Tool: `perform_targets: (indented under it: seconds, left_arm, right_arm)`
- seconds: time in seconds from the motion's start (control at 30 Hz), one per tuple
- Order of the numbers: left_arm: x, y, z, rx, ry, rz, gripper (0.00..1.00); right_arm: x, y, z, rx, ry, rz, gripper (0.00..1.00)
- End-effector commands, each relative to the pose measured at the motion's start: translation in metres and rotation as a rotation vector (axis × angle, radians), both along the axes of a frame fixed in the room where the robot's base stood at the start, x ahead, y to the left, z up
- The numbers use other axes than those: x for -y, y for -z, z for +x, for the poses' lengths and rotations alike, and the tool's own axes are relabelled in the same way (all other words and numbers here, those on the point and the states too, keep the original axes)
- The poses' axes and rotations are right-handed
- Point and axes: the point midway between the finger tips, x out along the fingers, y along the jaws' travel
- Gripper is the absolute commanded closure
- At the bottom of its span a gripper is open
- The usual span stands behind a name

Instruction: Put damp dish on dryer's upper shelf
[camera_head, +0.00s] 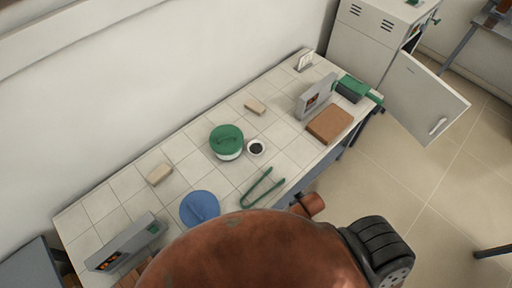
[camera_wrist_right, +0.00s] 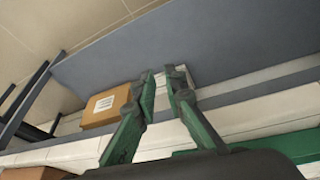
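A pale grey cabinet (camera_head: 368,45) with vents, possibly the dryer, stands beyond the bench's far right end. Its door (camera_head: 425,98) hangs open; the shelves inside are mostly hidden. In the right wrist view my right gripper (camera_wrist_right: 160,77) has green fingers with a narrow gap between the tips and nothing visible held. The head view does not show its fingers. My left gripper is in neither view.
On the bench lie green tongs (camera_head: 262,188), a blue disc (camera_head: 199,208), a brown block (camera_head: 329,124) and two grey units with displays (camera_head: 126,243). The wrist view shows a labelled cardboard box (camera_wrist_right: 105,105) before a grey panel (camera_wrist_right: 190,45).

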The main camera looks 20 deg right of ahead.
Motion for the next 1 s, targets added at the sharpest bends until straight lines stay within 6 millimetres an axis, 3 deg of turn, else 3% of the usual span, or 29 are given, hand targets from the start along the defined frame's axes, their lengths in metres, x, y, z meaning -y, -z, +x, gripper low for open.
perform_targets:
  seconds: [0.03, 0.27, 0.43, 0.6, 1.0]
  left_arm:
    - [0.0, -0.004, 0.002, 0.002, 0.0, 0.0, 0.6]
    - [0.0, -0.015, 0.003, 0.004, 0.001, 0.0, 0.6]
    - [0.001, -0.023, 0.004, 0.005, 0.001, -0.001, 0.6]
    - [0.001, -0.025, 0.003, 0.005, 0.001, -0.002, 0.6]
    - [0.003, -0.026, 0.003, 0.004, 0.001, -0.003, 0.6]
  right_arm:
    - [0.0, -0.019, 0.003, 0.012, -0.002, -0.001, 0.89]
    - [-0.004, -0.084, 0.017, 0.063, -0.033, -0.012, 0.89]
    - [-0.018, -0.126, 0.056, 0.162, -0.142, -0.039, 0.89]
    - [-0.037, -0.133, 0.102, 0.269, -0.282, -0.072, 0.89]
    - [-0.069, -0.125, 0.196, 0.496, -0.61, -0.167, 0.89]
